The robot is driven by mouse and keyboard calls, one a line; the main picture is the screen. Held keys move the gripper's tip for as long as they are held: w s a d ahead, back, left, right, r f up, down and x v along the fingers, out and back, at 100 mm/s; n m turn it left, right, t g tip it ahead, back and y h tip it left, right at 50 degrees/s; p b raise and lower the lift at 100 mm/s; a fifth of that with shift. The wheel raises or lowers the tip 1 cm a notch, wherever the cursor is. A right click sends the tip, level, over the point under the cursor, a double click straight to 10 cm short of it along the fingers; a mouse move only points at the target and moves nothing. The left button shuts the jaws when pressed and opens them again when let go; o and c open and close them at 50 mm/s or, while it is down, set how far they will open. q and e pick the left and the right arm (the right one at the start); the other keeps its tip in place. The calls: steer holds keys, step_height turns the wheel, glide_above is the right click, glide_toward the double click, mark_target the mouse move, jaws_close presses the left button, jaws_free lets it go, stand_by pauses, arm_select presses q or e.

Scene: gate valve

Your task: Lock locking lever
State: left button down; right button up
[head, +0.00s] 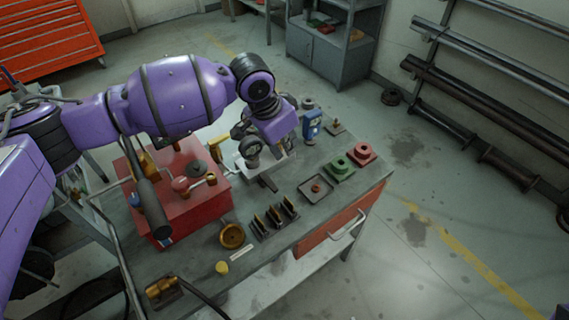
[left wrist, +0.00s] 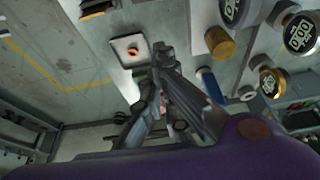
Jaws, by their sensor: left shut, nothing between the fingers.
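A red box (head: 195,205) stands on the workbench in the head view, with valve-like fittings on top: a dark round wheel (head: 196,168), a red knob (head: 180,184) and brass parts (head: 211,179). I cannot tell which part is the locking lever. In the left wrist view my left gripper (left wrist: 160,50) is shut and empty, near a pale plate with an orange ring (left wrist: 130,48). My right gripper is not visible.
On the bench (head: 270,215) stand a blue fitting (head: 312,125), a green block (head: 340,168), a red block (head: 361,153), a square tray (head: 316,189), black brackets (head: 275,217) and a brass bowl (head: 232,236). Floor right of the bench is mostly clear.

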mark_target(269, 182)
arm_select(q)
steer(key=b+x, duration=0.1)
steer(key=x, duration=0.9)
steer(key=shift+s+d+f, duration=0.1)
steer(key=shift+f, duration=0.05)
steer(key=s+a, duration=0.1)
steer(key=a+r+p, duration=0.1)
steer(key=a, duration=0.1)
steer(key=shift+s, duration=0.4)
steer(key=shift+s+a+f, duration=0.15)
steer(key=shift+s+a, duration=0.05)
steer(key=shift+s+f, duration=0.1)
steer(key=shift+f, duration=0.05)
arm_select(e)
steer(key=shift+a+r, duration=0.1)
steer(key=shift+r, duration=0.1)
arm_select(q)
steer(key=shift+s+m, duration=0.15)
steer(key=shift+m, duration=0.15)
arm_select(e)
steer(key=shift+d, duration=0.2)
